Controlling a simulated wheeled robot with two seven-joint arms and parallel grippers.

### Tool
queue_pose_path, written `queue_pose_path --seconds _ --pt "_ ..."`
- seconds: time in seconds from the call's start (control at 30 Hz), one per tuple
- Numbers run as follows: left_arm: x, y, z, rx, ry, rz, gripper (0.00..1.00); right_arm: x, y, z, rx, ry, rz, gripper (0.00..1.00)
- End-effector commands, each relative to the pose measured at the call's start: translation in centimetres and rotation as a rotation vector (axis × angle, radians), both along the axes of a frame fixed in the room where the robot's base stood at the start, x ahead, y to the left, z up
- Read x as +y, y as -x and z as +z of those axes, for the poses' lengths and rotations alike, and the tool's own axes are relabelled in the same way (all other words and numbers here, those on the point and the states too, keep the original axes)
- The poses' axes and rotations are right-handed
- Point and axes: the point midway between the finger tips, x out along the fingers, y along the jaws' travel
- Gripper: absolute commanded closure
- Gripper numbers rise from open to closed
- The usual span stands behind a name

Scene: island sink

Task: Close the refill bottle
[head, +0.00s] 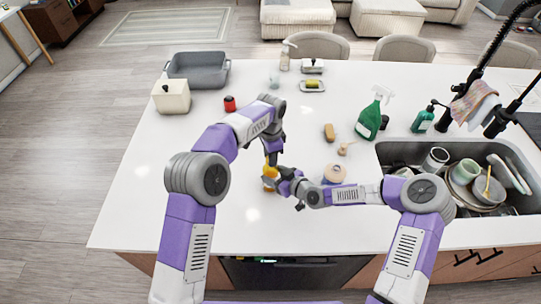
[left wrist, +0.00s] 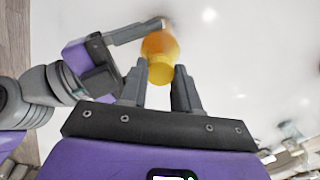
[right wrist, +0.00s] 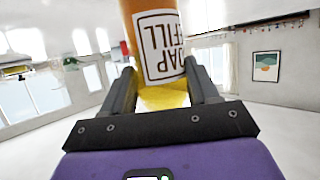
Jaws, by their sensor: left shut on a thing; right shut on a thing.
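The orange refill bottle (head: 269,171) stands near the front middle of the white counter, partly hidden by my grippers. Its printed label (right wrist: 160,46) shows in the right wrist view. My left gripper (head: 272,154) comes down from above and is shut on the yellow cap (left wrist: 161,70) at the bottle's top. In the left wrist view the cap lines up with the orange body (left wrist: 160,43); I cannot tell how tightly it sits. My right gripper (head: 276,180) reaches in from the right and is shut on the bottle's body, which fills the space between its fingers (right wrist: 165,85).
A sink with dishes (head: 480,185) is at the right. A green spray bottle (head: 370,118), a sponge (head: 329,132) and a round pinkish item (head: 335,173) stand right of the bottle. A red item (head: 229,104) and a white box (head: 171,97) are at the left. The front-left counter is clear.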

Motion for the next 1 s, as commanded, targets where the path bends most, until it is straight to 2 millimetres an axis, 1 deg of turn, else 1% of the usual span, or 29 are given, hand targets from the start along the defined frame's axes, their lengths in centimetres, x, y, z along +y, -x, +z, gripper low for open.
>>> queue_pose_path --seconds 0.03,0.17,0.2,0.47,0.57,0.7,0.8,1.0 --pt "0.1 0.0 0.0 -0.002 -0.001 0.002 0.66 0.0 0.0 0.0 -0.001 -0.001 0.000 1.00" --pt "0.0 0.0 0.0 -0.002 -0.001 0.003 0.46 0.0 0.0 0.0 -0.001 -0.001 0.000 1.00" --pt "0.0 0.0 0.0 -0.001 0.000 0.003 0.44 0.0 0.0 0.0 -0.001 -0.001 0.000 1.00" --pt "0.0 0.0 0.1 -0.001 0.001 0.004 0.44 0.0 0.0 0.0 -0.001 -0.001 0.000 1.00" --pt "0.0 -0.1 1.1 -0.004 0.001 0.004 0.44 0.0 0.0 0.0 -0.001 -0.001 0.000 1.00" --pt "0.0 -0.1 3.1 -0.004 0.002 0.004 0.44 0.0 0.0 0.0 -0.001 -0.001 0.000 1.00" --pt "0.0 -0.1 4.1 -0.003 0.001 0.004 0.44 0.0 0.0 0.0 -0.001 -0.001 0.000 1.00" --pt "0.0 0.0 4.5 0.000 0.001 0.004 0.44 0.0 0.0 0.0 -0.001 -0.001 0.000 1.00"
